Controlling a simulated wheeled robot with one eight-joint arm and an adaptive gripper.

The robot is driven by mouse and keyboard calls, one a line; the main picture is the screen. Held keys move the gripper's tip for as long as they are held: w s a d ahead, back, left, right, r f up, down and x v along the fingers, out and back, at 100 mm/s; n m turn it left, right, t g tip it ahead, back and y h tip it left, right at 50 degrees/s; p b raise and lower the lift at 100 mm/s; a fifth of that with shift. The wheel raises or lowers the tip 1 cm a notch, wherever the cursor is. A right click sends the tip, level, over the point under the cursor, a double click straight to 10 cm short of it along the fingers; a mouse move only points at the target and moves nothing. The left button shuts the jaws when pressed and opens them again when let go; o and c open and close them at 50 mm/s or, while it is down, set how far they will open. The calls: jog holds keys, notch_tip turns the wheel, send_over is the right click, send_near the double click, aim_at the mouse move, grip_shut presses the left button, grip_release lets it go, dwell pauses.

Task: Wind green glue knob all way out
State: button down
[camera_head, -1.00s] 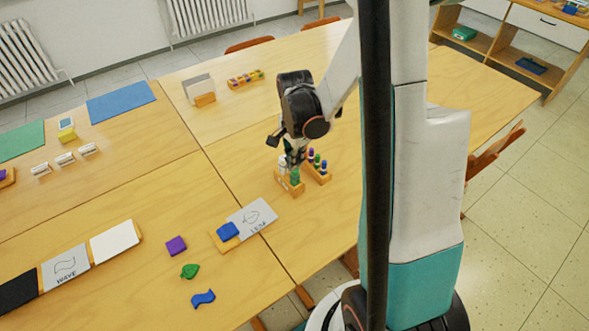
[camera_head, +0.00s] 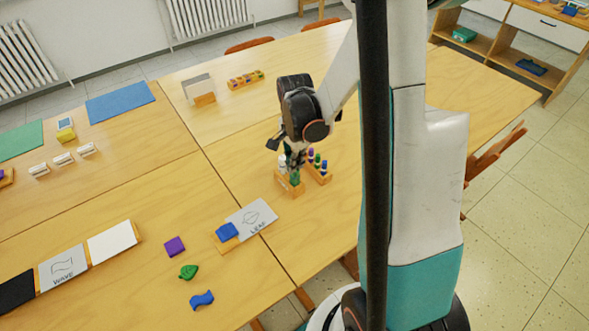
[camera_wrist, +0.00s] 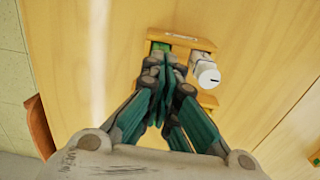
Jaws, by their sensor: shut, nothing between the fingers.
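The green glue (camera_head: 295,179) stands in a small wooden holder (camera_head: 297,191) on the table, at the holder's near end. In the wrist view, a strip of green (camera_wrist: 160,47) shows at the holder (camera_wrist: 188,40), just beyond my fingertips; the knob itself cannot be made out clearly. My gripper (camera_head: 294,164) points down over the holder, close to the green glue. In the wrist view my gripper (camera_wrist: 156,68) has its fingers together with nothing between them. Whether the tips touch the glue is hidden. A white glue (camera_head: 282,163) stands in the same holder; its white cap (camera_wrist: 207,74) is right of my fingers.
A card marked LEAF (camera_head: 258,216) and a blue block (camera_head: 227,231) lie nearer. Purple (camera_head: 175,246), green (camera_head: 188,272) and blue (camera_head: 202,300) shapes lie at the front.

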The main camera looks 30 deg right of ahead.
jog(key=shift+r, duration=0.1)
dwell(0.3)
jog(key=shift+r, duration=0.3)
jog(key=c, duration=0.6)
grip_release()
dwell(0.4)
